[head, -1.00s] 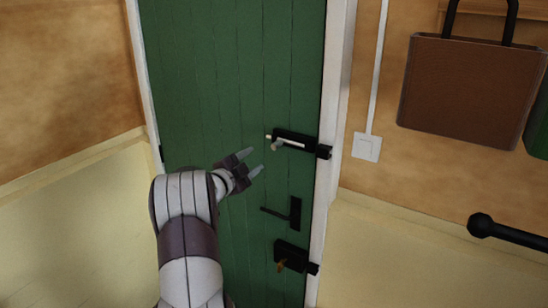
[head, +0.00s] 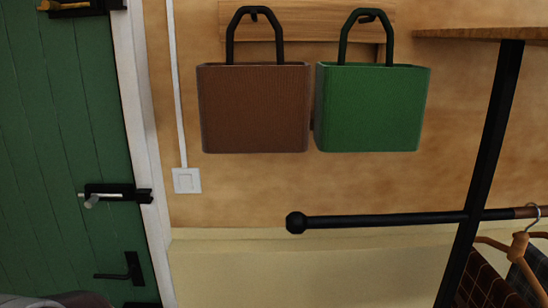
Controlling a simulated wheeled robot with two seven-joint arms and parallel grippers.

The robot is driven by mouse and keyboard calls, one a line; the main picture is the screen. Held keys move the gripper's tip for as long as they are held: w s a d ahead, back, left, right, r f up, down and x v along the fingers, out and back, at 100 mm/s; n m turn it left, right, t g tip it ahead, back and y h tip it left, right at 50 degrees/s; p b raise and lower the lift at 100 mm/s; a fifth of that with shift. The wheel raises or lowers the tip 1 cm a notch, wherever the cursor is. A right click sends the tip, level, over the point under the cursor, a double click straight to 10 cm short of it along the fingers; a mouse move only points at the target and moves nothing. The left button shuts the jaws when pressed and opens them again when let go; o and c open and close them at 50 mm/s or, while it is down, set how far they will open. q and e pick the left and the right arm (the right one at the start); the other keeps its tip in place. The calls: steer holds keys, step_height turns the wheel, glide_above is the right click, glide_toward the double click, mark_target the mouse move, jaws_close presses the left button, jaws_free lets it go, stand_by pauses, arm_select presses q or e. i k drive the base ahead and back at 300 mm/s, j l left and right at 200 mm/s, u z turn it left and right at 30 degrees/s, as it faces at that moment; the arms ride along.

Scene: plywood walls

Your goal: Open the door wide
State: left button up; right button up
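The green plank door (head: 60,130) fills the left of the head view and looks shut against its white frame (head: 140,120). A black slide bolt (head: 115,192) with a pale metal rod sits at mid height, close to a black catch on the frame; I cannot tell whether the rod is in the catch. Below it is a black lever handle (head: 125,268). Another black bolt with a brass-coloured part (head: 75,6) is cut off at the top edge. A lower black fitting (head: 140,304) barely shows. Neither gripper is in view; only a bit of my arm shows at bottom left.
A brown bag (head: 255,108) and a green bag (head: 370,108) hang on the wall right of the door. A light switch (head: 186,180) is beside the frame. A black rack (head: 490,150) with a ball-ended rail (head: 380,220) and hanging clothes stands at the right.

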mark_target(63, 131)
steer(key=u, duration=1.3)
steer(key=k+j, duration=0.1)
steer(key=j, duration=0.25)
steer(key=k+j, duration=0.1)
steer(key=j, duration=0.25)
steer(key=k+j+u, duration=0.1)
steer(key=j, duration=0.25)
steer(key=k+j, duration=0.1)
steer(key=j, duration=0.25)
steer(key=i+j, duration=0.3)
steer(key=i+j+u, duration=0.1)
steer(key=i+j, duration=0.15)
steer(key=i, duration=0.25)
steer(key=i+j, duration=0.25)
steer(key=i, duration=0.2)
